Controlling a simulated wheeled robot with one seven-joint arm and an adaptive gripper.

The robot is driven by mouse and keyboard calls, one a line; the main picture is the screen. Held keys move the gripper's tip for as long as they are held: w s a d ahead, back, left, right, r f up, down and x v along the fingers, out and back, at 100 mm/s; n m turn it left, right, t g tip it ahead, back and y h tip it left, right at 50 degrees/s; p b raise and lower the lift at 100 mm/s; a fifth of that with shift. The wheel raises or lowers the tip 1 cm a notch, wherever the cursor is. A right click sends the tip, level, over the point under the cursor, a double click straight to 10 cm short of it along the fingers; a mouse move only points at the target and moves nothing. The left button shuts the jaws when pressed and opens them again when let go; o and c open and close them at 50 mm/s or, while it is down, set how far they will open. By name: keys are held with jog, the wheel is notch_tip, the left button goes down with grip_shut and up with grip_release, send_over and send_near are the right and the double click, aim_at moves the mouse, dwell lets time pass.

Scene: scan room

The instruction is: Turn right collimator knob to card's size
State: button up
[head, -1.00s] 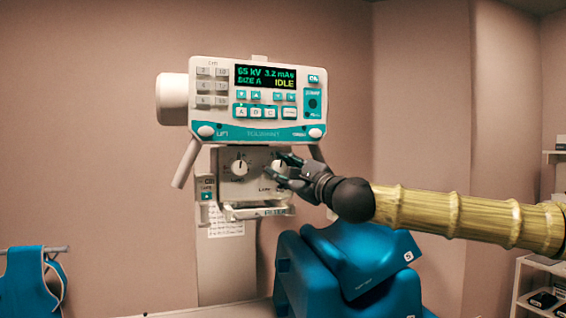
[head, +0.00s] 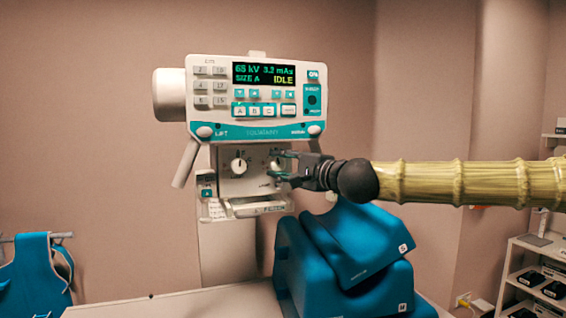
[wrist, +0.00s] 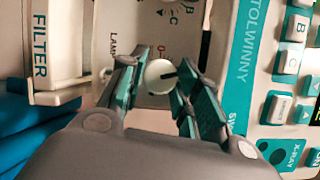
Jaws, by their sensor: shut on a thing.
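The right collimator knob (head: 276,164) is on the panel under the console. In the wrist view it is a round white knob (wrist: 159,79) with a dark pointer line, between my fingers. My gripper (head: 280,165) reaches in from the right and is shut on it, one finger above and one below in the head view. The left collimator knob (head: 239,165) stands beside it, untouched. A small card-like tag (head: 207,186) with a teal patch is at the panel's left edge; its text is too small to read.
The console display (head: 263,73) reads 65 kV, 3.2 mAs, SIZE A, IDLE. A filter tray (head: 260,209) sits below the knobs. Blue cushions (head: 352,245) lie on the table (head: 180,306) under my arm. A blue apron (head: 35,270) hangs at left.

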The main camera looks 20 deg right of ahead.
aim_at(281, 164)
dwell(0.3)
jog(key=o, duration=1)
jog(key=shift+v, duration=6.05)
jog(key=shift+f, duration=0.15)
